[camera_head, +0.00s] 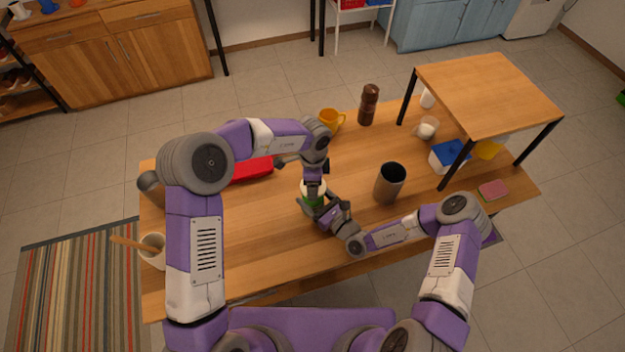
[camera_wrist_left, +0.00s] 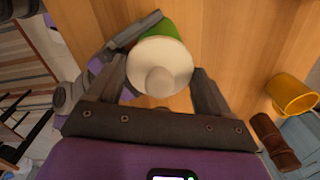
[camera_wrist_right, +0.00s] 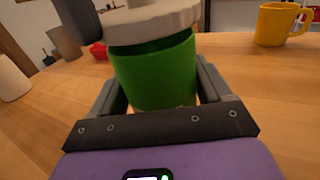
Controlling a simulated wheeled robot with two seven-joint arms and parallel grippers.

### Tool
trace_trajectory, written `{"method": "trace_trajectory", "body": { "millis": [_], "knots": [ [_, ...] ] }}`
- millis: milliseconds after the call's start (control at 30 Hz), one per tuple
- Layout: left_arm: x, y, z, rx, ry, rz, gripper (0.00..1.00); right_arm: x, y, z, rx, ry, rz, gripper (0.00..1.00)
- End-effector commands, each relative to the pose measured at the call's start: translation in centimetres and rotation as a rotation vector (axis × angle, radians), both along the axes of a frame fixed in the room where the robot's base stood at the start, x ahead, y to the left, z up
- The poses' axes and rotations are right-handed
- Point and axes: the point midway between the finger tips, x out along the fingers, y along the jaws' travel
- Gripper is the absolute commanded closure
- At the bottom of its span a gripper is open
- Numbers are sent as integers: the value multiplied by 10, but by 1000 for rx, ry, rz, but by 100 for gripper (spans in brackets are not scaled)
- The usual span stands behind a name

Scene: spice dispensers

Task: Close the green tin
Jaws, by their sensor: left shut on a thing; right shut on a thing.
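The green tin (camera_wrist_right: 160,75) stands on the wooden table, between the fingers of my right gripper (camera_head: 323,212), which is shut on it. The cream lid (camera_wrist_left: 160,68) with a round knob is between the fingers of my left gripper (camera_wrist_left: 158,78), which is shut on it from above. In the right wrist view the lid (camera_wrist_right: 150,22) is over the tin's mouth and slightly tilted. A dark strip of the tin's inside shows below its rim. In the head view the green tin (camera_head: 311,203) is partly hidden by my grippers.
A dark cup (camera_head: 388,184) stands to the right, and a red object (camera_head: 252,170) lies to the left. An orange mug (camera_head: 331,122) and a brown grinder (camera_head: 368,105) stand behind. A raised wooden shelf (camera_head: 489,92) occupies the right end.

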Motion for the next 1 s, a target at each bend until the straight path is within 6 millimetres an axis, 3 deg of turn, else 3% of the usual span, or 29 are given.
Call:
{"method": "trace_trajectory", "body": {
  "millis": [433,467,567,833,1000],
  "knots": [
    [0,0,-9,0,0,0,49,0,0,0,0,-1,0,77],
    [0,0,-9,0,0,0,16,0,0,0,0,-1,0,77],
    [0,0,-9,0,0,0,0,0,0,0,0,-1,0,77],
    [0,0,-7,0,-1,1,0,0,0,0,0,-1,0,77],
    [1,0,13,-1,-5,2,0,0,0,0,0,-1,0,77]
  ]
}}
